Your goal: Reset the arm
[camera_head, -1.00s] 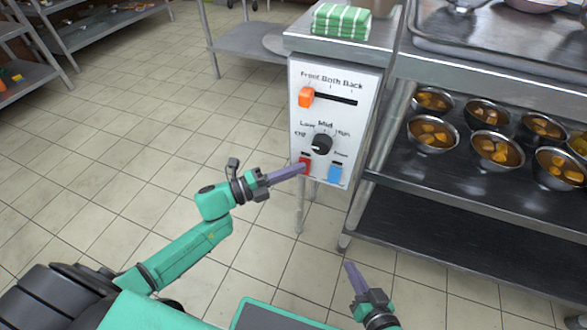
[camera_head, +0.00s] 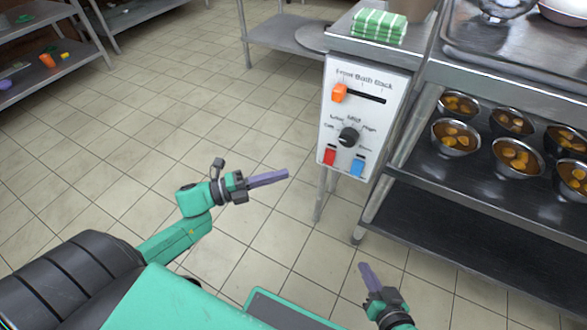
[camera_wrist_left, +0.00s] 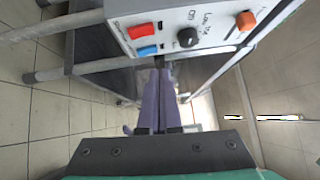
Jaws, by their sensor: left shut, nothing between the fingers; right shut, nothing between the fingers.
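My left gripper (camera_head: 284,174) is shut and empty in the head view. Its purple fingers point right, apart from the white control panel (camera_head: 357,120). In the left wrist view its fingers (camera_wrist_left: 158,84) lie together below the panel (camera_wrist_left: 185,15). My right gripper (camera_head: 366,268) is shut and empty at the bottom of the head view, over the floor. The panel carries an orange slider (camera_head: 339,93) at its left end by "Front", a black knob (camera_head: 348,137), a red switch (camera_head: 330,157) and a blue switch (camera_head: 358,167).
A metal shelf (camera_head: 460,190) at right holds several bowls of orange food (camera_head: 456,138). Folded green-striped towels (camera_head: 379,26) lie on the counter above the panel. Metal shelves (camera_head: 40,60) stand at far left. The tiled floor (camera_head: 130,140) between is clear.

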